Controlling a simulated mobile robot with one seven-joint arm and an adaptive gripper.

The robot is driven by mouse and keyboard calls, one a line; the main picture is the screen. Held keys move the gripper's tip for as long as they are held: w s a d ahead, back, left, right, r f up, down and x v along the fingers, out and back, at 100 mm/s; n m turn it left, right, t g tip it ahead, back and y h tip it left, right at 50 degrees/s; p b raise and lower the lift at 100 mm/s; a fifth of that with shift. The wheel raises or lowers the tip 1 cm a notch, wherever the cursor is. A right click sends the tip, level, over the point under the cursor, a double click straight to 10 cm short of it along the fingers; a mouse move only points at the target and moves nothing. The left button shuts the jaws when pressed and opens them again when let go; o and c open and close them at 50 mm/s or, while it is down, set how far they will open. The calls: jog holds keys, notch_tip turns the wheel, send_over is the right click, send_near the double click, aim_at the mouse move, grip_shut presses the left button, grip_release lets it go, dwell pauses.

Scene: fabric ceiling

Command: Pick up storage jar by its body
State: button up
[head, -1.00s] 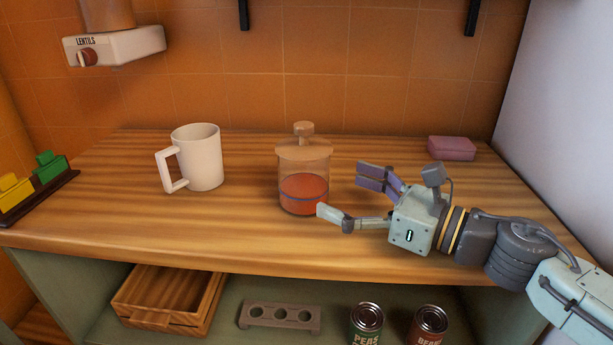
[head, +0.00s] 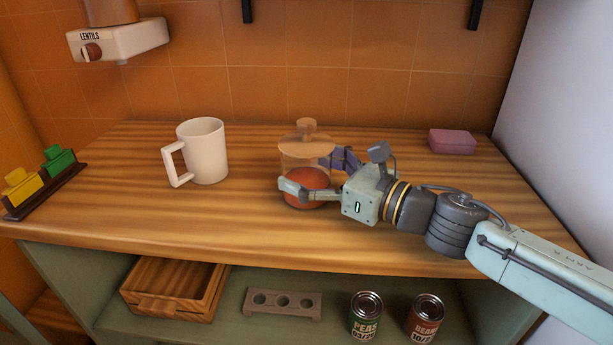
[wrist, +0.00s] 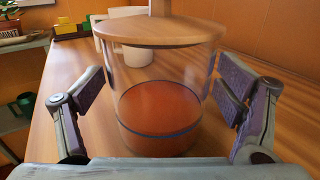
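The storage jar (head: 306,152) is a clear jar with a wooden lid and knob, partly filled with something orange-red. It stands upright on the wooden counter. It also shows in the wrist view (wrist: 160,95), centred between my fingers. My gripper (head: 312,174) is open around the jar's body, one finger on the near side and one on the far side. In the wrist view, a gap shows between the left finger and the jar. The right finger is close to the jar's wall; I cannot tell whether it touches. The near finger hides part of the jar in the head view.
A white mug (head: 203,152) stands left of the jar. A pink block (head: 452,141) lies at the back right. Yellow and green pieces on a dark tray (head: 50,190) sit far left. A lentils dispenser (head: 118,41) hangs on the wall. A drawer, holed rack and cans are below.

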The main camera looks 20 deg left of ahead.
jog(key=c, duration=1.4)
